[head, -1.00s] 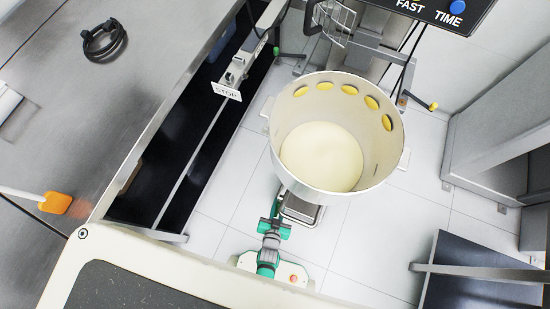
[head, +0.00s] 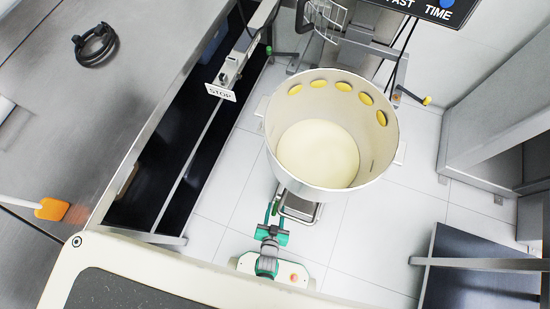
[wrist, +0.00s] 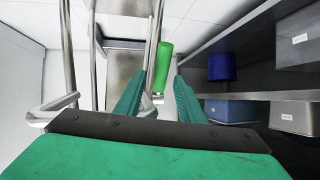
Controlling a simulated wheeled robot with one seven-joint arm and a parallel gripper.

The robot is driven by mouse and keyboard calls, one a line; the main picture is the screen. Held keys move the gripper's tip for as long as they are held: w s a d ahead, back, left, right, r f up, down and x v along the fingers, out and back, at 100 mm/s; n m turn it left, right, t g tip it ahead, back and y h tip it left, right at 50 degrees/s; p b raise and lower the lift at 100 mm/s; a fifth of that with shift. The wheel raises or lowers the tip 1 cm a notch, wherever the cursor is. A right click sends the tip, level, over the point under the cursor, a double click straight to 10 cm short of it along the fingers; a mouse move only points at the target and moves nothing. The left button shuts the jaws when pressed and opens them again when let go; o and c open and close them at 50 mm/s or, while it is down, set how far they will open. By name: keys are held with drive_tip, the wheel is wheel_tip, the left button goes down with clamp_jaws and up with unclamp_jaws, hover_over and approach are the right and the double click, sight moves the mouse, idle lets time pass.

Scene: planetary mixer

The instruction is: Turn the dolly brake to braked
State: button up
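The large steel bowl (head: 385,165) with pale dough stands on a low steel dolly (head: 298,212), of which only the front edge shows. My gripper (head: 272,212) is low in front of the bowl, at the dolly's left front, fingers pointing forward. In the wrist view its two teal fingers (wrist: 161,85) are apart with nothing held between them. A green grip (wrist: 164,66) on a steel rod lies ahead, roughly between the fingertips; it looks like the brake handle, but I cannot tell its setting. Contact with the fingers is not clear.
The mixer control panel (head: 425,12) is at top right. Steel tubes (wrist: 60,60) rise left of the fingers; a shelf with bins (wrist: 230,112) is at right.

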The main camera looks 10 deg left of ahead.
drive_tip(key=v, duration=0.7)
drive_tip(key=shift+r, duration=0.15)
